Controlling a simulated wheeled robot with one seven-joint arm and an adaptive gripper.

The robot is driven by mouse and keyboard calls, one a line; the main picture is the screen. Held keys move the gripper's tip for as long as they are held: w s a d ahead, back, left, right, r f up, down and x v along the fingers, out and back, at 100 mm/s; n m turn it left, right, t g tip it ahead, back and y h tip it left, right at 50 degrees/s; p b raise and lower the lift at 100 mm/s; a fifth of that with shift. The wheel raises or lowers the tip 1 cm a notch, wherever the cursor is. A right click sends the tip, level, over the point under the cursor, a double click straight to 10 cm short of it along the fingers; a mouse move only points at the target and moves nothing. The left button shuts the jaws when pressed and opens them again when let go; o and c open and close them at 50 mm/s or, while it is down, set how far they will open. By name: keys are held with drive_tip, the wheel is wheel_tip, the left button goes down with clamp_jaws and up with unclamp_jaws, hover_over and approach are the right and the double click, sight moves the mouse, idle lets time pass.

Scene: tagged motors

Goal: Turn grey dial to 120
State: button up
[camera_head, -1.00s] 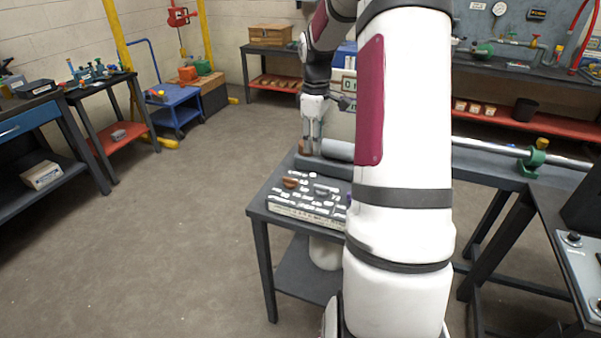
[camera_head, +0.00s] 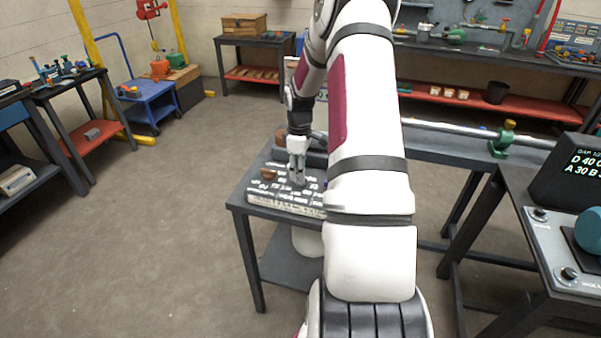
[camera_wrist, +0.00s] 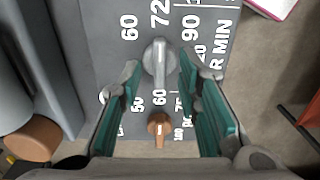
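The grey dial (camera_wrist: 160,62) is in the wrist view, on a dark panel face (camera_wrist: 105,20) with white numbers. Its raised bar lies nearly up and down in the picture, its upper end near the 72. My gripper (camera_wrist: 159,68) is open, with one teal-padded finger left and one right of the grey dial; I cannot tell whether they touch it. A copper-brown dial (camera_wrist: 159,128) sits below, between the fingers. In the head view, my gripper (camera_head: 297,180) points down at the white-sided panel box (camera_head: 285,208), with the brown dial (camera_head: 268,175) left of it. The grey dial is hidden there.
The panel box stands on a dark table (camera_head: 245,208). A brown-ended grey cylinder (camera_wrist: 33,138) lies close to the left in the wrist view. A second bench with a lettered display (camera_head: 585,165) and knobs is at the right. Open floor lies left.

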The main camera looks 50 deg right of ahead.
drive_tip(key=shift+f, duration=0.7)
clamp_jaws()
